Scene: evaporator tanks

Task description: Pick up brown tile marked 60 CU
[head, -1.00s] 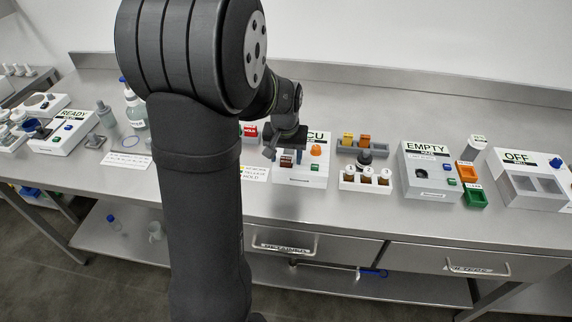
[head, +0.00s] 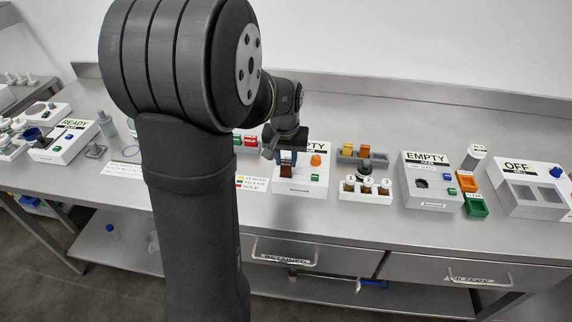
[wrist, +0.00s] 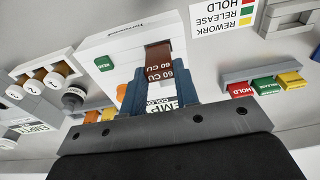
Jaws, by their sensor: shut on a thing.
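The brown tile marked 60 CU (wrist: 158,58) is held between the two blue-grey fingers of my gripper (wrist: 158,82). In the head view the brown tile (head: 286,171) hangs below my gripper (head: 288,157), over the left part of a white instrument box (head: 300,187). The box's label, partly hidden by my gripper, ends in "PTY" in the head view and starts with "EMP" in the wrist view. The tile appears raised out of the box, though its exact clearance is hard to tell.
The box has an orange knob (head: 316,160) and a green button (head: 315,177). To its right stand a vial rack (head: 366,187) and a grey tile rack (head: 377,158). Red, green and yellow blocks (wrist: 264,86) and a colour-key card (wrist: 224,17) are on its other side.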

